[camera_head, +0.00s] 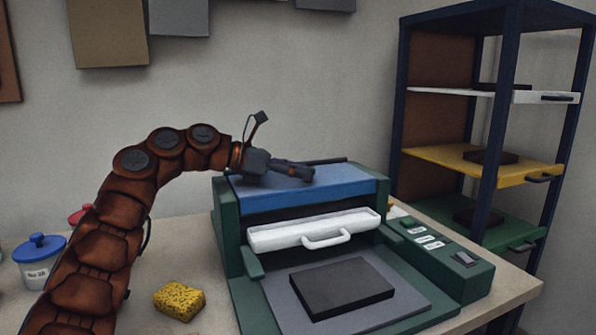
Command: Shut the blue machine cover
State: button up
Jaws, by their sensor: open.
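The machine (228,222) is a green unit on the bench with a flat grey bed in front. Its blue cover (330,193) lies across the top of the housing at the back. Below the blue panel, past a dark gap, is a white bar (285,236) with a white loop handle (327,239); whether it is joined to the cover I cannot tell. My gripper (309,174) is open and empty, above or at the top of the blue cover near its back. I cannot tell if it touches the cover. A dark block (342,287) lies on the grey plate (408,303).
A yellow sponge (179,300) and a blue-lidded tub (39,262) stand left on the bench (212,300), beside my arm. A red-lidded tub (78,213) is behind. A control panel (440,254) is at the machine's right. A shelf rack (494,120) stands at the back right.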

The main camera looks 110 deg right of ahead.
notch_tip(320, 180, up, 3)
send_over(246, 185)
jog(key=shift+a+r, duration=0.15)
dwell(0.3)
dwell(0.5)
